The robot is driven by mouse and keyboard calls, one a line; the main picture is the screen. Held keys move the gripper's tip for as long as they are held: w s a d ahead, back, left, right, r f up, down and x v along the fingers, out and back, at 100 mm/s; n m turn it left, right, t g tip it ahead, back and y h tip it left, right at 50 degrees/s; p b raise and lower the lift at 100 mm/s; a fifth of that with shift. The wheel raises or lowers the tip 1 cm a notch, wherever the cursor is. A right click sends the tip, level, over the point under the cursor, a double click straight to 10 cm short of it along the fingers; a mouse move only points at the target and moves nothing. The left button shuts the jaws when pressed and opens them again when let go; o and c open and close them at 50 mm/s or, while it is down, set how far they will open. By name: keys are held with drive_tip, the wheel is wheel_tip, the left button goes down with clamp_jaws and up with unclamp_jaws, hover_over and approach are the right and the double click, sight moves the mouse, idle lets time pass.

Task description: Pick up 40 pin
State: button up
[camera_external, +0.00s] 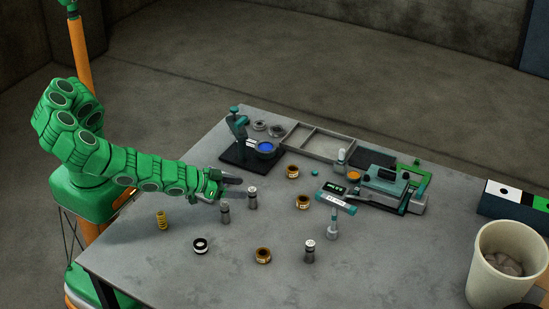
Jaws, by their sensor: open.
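Three similar grey metal pins stand upright on the grey table (180,250): one pin (225,213) close below my gripper, a second pin (252,198) just right of it, and a third pin (310,252) nearer the front. Any number on them is too small to read, so I cannot tell which is the 40 pin. My gripper (229,187) is open, reaching in from the left above the table, close to the first two pins. I see nothing held in it, and its arm hides part of the table.
Around the pins stand a yellow spring (161,220), a dark ring (200,246) and several bronze bushings (263,256). A divided tray (318,143), a black-based stand (251,157) and a teal vise-like fixture (385,186) lie behind. A bucket (508,260) is at right.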

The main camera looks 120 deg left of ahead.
sight(253, 189)
drive_tip(key=shift+x, duration=1.35)
drive_tip(key=shift+w+a+f, duration=0.9)
drive_tip(key=shift+a+f, duration=0.2)
drive_tip(key=shift+a, duration=0.1)
drive_tip(key=shift+x, duration=0.8)
drive_tip(key=shift+c, duration=0.2)
clamp_jaws()
drive_tip(key=shift+r, duration=0.15)
